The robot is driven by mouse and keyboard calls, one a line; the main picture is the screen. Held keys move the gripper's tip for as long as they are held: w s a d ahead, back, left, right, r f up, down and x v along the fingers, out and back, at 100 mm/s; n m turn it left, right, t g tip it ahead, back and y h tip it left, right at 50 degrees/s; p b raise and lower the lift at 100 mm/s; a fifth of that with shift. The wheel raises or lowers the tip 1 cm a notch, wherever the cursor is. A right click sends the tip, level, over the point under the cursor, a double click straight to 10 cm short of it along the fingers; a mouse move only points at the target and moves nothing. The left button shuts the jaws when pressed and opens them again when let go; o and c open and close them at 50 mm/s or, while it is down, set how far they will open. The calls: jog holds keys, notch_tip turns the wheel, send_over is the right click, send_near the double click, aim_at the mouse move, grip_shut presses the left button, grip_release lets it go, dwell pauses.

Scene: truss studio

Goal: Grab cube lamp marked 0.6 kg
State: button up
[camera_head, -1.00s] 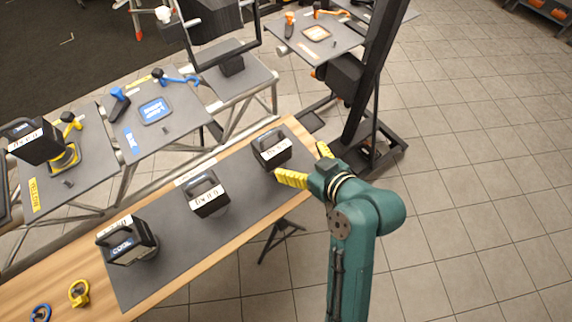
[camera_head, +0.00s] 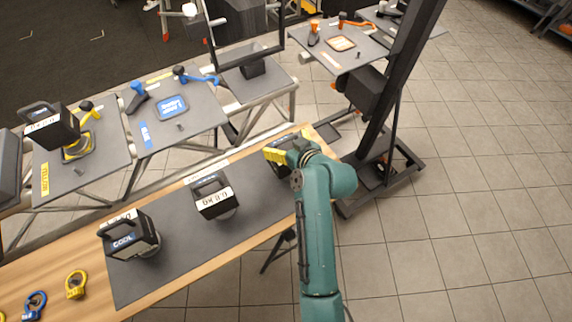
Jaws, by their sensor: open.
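Three black cube lamps with top handles and white weight labels stand on the dark mat (camera_head: 180,258) of a wooden table. The right lamp (camera_head: 283,170) is mostly hidden behind my gripper and its label is covered.
A fourth black lamp (camera_head: 53,128) sits on a yellow mount at the left. Grey stands with blue parts (camera_head: 172,106) and orange parts (camera_head: 341,43) line the back. A dark upright post (camera_head: 396,90) rises behind the gripper. Yellow (camera_head: 76,285) and blue (camera_head: 34,304) rings lie at front left.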

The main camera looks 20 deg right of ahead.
jog(key=c, duration=1)
jog(key=shift+r, duration=0.15)
jog(key=shift+c, duration=0.5)
